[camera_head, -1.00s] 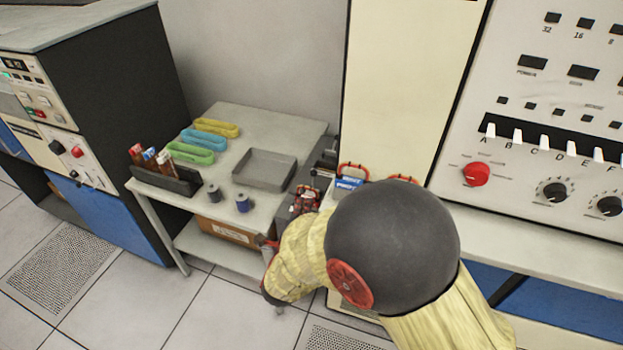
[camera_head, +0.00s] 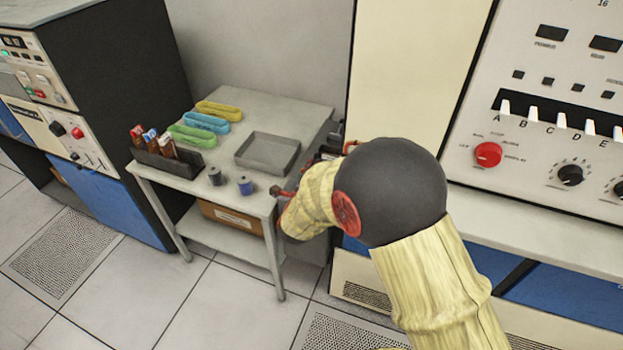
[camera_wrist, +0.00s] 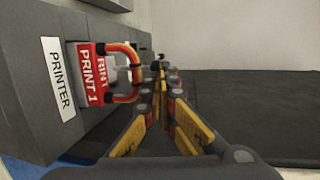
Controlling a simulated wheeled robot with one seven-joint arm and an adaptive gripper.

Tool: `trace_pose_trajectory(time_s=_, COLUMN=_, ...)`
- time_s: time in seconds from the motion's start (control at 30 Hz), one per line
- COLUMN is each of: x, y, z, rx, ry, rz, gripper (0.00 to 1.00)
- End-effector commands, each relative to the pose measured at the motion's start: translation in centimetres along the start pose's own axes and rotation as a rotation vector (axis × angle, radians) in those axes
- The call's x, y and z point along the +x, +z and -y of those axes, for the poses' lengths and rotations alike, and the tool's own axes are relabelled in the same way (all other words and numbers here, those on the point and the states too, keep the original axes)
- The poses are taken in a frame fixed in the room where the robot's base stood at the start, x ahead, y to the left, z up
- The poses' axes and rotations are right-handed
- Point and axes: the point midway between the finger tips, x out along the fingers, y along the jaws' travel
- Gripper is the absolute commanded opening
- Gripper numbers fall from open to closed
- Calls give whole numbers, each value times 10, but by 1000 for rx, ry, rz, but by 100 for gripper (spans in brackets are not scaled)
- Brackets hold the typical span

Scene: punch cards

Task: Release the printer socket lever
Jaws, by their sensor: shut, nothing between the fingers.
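A red plug block marked PRINT 1 (camera_wrist: 92,75) with a red and orange loop handle (camera_wrist: 135,75) stands out from a grey panel in the wrist view. A white PRINTER label (camera_wrist: 58,78) is beside it on the left. My gripper (camera_wrist: 163,72), with yellow finger pads, is shut and empty, just right of the handle. I cannot tell whether a finger touches the handle. Smaller parts beyond the fingertips are too small to make out, and I cannot identify a lever. In the head view my arm hides the socket area and most of the gripper.
A small table (camera_head: 262,110) holds a grey tray (camera_head: 267,152), coloured loops (camera_head: 205,123), a dark holder (camera_head: 170,160) and two spools (camera_head: 245,186). A control panel (camera_head: 545,130) stands to the right. Open floor lies in front.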

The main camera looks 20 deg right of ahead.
Motion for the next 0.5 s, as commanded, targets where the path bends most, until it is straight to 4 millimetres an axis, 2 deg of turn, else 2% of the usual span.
trace_pose_trajectory(time_s=0.03, x=8, y=-1, z=-2, rx=0, ry=-1, rz=-2, gripper=0)
trace_pose_trajectory(time_s=0.2, x=21, y=0, z=-1, rx=0, ry=0, rz=-1, gripper=0)
trace_pose_trajectory(time_s=0.5, x=25, y=0, z=0, rx=-1, ry=0, rz=0, gripper=0)
